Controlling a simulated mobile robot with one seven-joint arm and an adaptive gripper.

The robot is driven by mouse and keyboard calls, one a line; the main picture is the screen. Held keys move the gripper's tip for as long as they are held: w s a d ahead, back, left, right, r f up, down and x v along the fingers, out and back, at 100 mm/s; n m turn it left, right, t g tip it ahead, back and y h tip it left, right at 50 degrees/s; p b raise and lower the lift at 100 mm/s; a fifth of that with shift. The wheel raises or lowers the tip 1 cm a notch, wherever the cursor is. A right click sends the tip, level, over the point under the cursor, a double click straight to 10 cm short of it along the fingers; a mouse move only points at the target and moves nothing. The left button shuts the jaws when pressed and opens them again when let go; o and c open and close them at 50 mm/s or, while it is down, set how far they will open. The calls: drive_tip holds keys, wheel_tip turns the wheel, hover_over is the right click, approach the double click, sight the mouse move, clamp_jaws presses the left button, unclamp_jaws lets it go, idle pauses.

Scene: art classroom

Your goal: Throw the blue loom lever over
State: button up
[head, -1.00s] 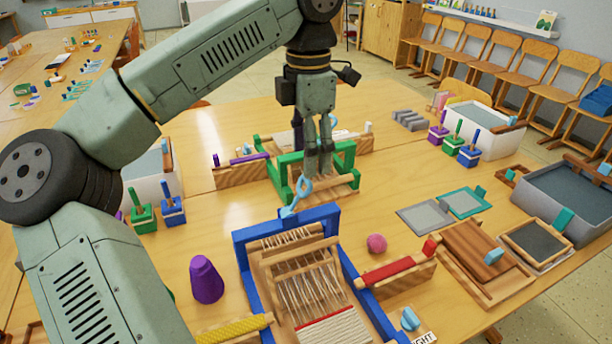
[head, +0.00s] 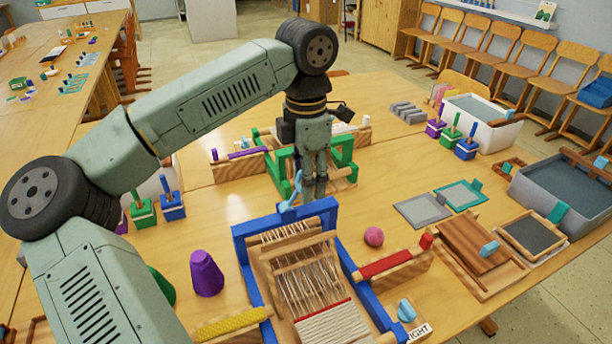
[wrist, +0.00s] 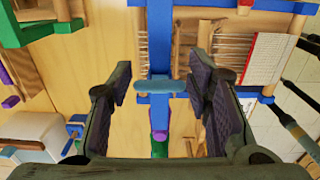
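The blue loom (head: 240,247) stands on the table in front of me, with pale threads and a red and white weave. Its light-blue lever (head: 287,207) rises from the far beam; the fingers partly cover its upper end in the head view. My gripper (head: 314,196) points down at this beam, close to the lever. In the wrist view, my gripper (wrist: 160,92) is open, its dark pads wide apart. The lever's light-blue end (wrist: 160,87) shows between them, with a gap on each side. The blue beam (wrist: 159,50) runs behind it.
A green loom (head: 275,175) stands just behind my gripper. A purple cone (head: 206,274) is left of the blue loom. A pink ball (head: 374,236) and a wooden block with a red bar (head: 385,264) are at its right. Bare table lies between ball and green loom.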

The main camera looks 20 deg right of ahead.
clamp_jaws()
idle(0.3)
idle(0.4)
drive_tip(key=a+h+b, duration=0.1)
drive_tip(key=h+b, duration=0.1)
drive_tip(key=b, duration=0.1)
drive_tip(key=a+h+b, duration=0.2)
drive_tip(key=b, duration=0.1)
drive_tip(key=shift+a+r+h+b, duration=0.15)
drive_tip(key=shift+h+b, duration=0.25)
drive_tip(key=a+h+b, duration=0.1)
drive_tip(key=h+b, duration=0.1)
drive_tip(key=a+h+b, duration=0.2)
drive_tip(key=b, duration=0.1)
drive_tip(key=shift+s+a+b, duration=0.1)
drive_tip(key=shift+a+b, duration=0.8)
drive_tip(key=shift+o, duration=1.8)
unclamp_jaws()
